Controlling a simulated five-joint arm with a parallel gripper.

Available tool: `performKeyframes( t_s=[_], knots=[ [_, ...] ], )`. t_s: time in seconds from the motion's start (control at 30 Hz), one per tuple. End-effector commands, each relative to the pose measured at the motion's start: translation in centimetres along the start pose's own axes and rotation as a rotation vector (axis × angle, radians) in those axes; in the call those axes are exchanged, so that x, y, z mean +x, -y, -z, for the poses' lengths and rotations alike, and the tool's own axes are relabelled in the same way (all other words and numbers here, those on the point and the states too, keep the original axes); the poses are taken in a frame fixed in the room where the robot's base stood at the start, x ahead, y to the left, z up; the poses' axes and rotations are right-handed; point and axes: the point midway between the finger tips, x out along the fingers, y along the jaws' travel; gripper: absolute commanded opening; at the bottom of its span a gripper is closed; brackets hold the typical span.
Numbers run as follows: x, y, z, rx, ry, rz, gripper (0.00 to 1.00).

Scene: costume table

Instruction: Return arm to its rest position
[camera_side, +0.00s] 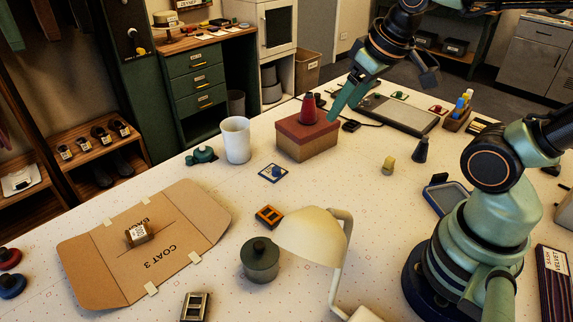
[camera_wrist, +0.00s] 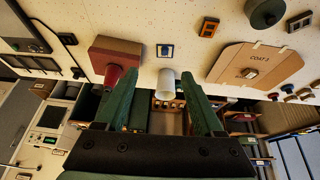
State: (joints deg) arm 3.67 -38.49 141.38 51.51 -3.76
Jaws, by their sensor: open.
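My gripper (camera_side: 381,104) is raised over the back of the table in the side view, above and to the right of a red-lidded cardboard box (camera_side: 308,147). In the wrist view my gripper (camera_wrist: 160,74) has its two green fingers spread wide, with nothing held between them. A white cup (camera_wrist: 168,84) shows in the background between the fingers. My arm reaches up from its base at the right of the table, and its upper part leaves the top of the side view.
A red cone (camera_side: 309,109) stands on the box. A lamp (camera_side: 312,238), lidded pot (camera_side: 260,259) and cardboard folder (camera_side: 190,232) stand nearer the front.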

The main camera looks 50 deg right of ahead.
Motion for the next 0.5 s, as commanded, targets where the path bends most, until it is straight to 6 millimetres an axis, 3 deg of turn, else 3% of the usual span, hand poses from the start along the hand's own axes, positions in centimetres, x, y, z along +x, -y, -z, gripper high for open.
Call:
performKeyframes(
  t_s=[0.13,0.5],
  knots=[
    [-0.8,1.7,-0.2,0.005,-0.042,0.025,0.69],
    [-0.9,1.9,-0.2,0.009,-0.046,0.028,0.69]
  ],
)
